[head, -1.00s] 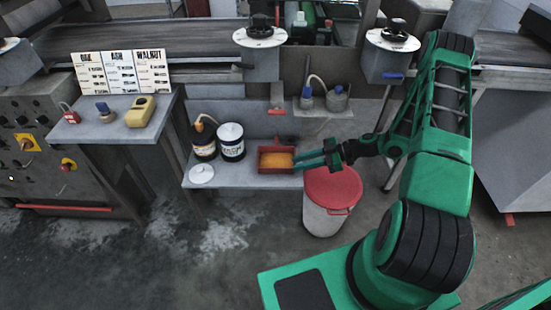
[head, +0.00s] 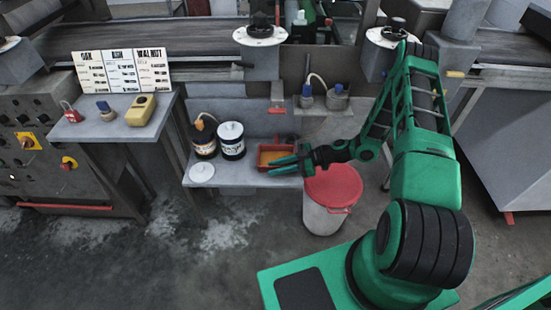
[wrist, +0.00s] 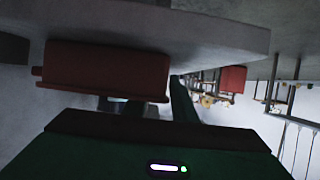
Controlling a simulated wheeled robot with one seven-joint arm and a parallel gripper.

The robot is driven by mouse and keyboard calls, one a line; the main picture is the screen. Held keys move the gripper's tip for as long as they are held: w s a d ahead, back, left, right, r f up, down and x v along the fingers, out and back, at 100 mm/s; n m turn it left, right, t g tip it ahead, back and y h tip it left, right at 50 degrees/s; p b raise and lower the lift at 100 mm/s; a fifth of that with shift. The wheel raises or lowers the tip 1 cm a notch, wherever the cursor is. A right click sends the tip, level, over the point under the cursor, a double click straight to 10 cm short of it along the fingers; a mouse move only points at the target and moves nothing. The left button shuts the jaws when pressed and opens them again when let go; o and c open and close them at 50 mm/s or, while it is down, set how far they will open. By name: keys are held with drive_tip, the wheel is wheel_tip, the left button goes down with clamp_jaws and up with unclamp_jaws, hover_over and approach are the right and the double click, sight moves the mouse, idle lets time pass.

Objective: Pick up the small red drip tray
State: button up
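The small red drip tray (head: 262,164), with orange liquid inside, sits on the grey low shelf. In the wrist view the tray (wrist: 105,70) is close up, in front of my gripper, with the shelf above it in the picture. My gripper (head: 283,164) comes in from the right in the head view. Its two green fingers are apart and overlap the tray's right part. In the wrist view one green finger (wrist: 183,102) shows just right of the tray; the other is mostly hidden. I cannot tell whether the fingers touch the tray.
A black-labelled can (head: 204,139) and a white can (head: 232,141) stand left of the tray, with a white lid (head: 201,173) at the shelf's front. A red-lidded bin (head: 332,185) stands on the floor below my forearm. A grey machine panel (head: 245,118) rises behind.

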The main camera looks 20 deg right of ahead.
drive_tip(key=shift+a, duration=0.1)
clamp_jaws()
drive_tip(key=shift+r, duration=0.1)
drive_tip(key=shift+w+r, duration=0.1)
drive_tip(key=shift+r, duration=1.85)
drive_tip(key=s+a+r, duration=0.6)
drive_tip(key=s+a, duration=0.1)
drive_tip(key=a, duration=0.1)
drive_tip(key=shift+s+a+r, duration=0.3)
drive_tip(key=shift+s+r, duration=0.05)
drive_tip(key=shift+r, duration=0.05)
